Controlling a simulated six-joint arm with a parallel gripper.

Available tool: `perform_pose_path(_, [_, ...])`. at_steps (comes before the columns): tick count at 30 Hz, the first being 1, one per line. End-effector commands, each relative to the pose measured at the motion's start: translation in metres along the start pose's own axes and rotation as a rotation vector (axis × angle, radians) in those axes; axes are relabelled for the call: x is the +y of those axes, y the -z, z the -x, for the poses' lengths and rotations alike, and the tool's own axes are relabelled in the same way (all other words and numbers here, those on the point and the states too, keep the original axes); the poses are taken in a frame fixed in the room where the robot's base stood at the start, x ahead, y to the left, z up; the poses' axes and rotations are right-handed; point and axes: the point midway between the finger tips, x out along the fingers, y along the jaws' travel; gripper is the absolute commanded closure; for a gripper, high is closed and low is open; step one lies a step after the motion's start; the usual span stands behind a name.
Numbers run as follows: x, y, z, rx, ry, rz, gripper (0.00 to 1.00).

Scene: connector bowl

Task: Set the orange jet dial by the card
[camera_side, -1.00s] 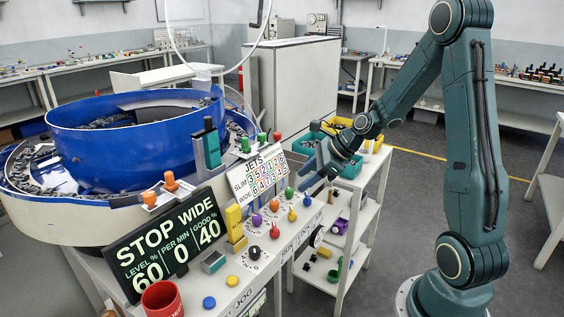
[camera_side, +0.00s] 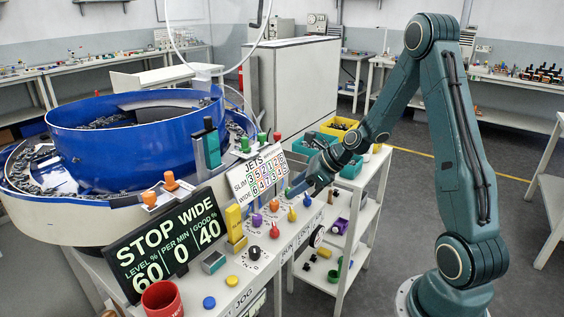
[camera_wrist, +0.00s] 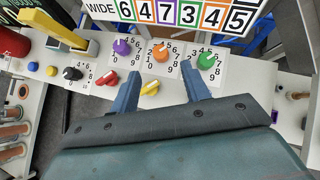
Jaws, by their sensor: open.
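The orange jet dial (camera_wrist: 160,53) sits on a numbered white plate, between a purple dial (camera_wrist: 122,47) and a green dial (camera_wrist: 207,60). Its pointer is too small to read. It also shows in the side view (camera_side: 274,206). The card (camera_side: 262,170), headed JETS with SLIM and WIDE rows, stands behind the dials. Its WIDE row (camera_wrist: 185,14) reads 6 4 7 3 4 5 in the wrist view. My gripper (camera_wrist: 161,69) is open and empty, its fingers apart on the near side of the orange dial. In the side view my gripper (camera_side: 300,187) is close by the green dial.
The display (camera_side: 168,245) reads STOP WIDE, 60, 0, 40. Red (camera_wrist: 107,78) and yellow (camera_wrist: 150,88) knobs lie near my fingers. A black dial (camera_wrist: 73,73) is to the left. The blue feeder bowl (camera_side: 135,150) is behind.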

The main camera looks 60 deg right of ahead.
Motion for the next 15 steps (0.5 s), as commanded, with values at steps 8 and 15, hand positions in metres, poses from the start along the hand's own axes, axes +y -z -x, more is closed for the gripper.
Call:
perform_pose_path(8, [0.001,0.0,-0.04,0.002,-0.004,0.002,0.53])
perform_pose_path(15, [0.001,0.001,-0.071,0.002,-0.003,0.002,0.53])
